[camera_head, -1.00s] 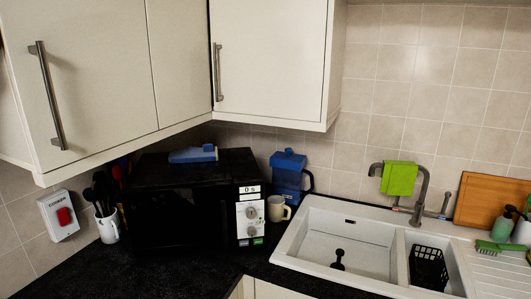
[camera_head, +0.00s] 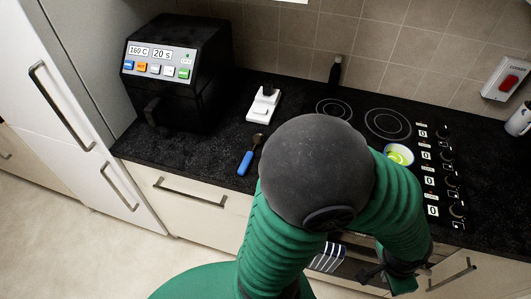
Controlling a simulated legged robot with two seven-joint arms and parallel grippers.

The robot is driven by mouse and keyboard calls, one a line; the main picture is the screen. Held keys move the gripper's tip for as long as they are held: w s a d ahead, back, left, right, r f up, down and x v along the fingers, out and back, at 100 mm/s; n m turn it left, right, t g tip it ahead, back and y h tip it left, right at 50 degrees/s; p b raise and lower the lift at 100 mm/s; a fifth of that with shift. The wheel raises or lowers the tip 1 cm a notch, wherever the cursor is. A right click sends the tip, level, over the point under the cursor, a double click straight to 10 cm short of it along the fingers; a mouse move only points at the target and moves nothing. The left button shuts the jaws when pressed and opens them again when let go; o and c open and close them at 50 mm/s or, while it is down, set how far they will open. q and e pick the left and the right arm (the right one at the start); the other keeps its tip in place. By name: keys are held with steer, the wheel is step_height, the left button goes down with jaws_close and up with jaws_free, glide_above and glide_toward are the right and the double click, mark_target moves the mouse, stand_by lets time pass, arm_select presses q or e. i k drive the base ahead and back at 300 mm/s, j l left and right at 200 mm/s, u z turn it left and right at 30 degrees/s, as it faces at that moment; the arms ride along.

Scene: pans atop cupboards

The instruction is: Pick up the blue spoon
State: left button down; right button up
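The blue spoon (camera_head: 245,163) lies on the black worktop near its front edge, left of my arm. Its blue handle points toward the front and its darker bowl end points back. My arm, green with a large dark rounded joint, covers the middle of the view and bends down to the lower right. It seems to be my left arm. Its dark end is low in front of the cupboards, right of and apart from the spoon. My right gripper is not in view.
A black air fryer (camera_head: 175,75) stands at the back left, and a white holder (camera_head: 264,104) lies behind the spoon. A hob (camera_head: 388,122) and a small bowl (camera_head: 398,155) are at right. A striped towel (camera_head: 329,257) hangs below. Worktop around the spoon is clear.

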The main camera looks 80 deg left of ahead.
mark_target(251, 152)
steer(key=k+u, duration=0.15)
steer(key=u, duration=2.55)
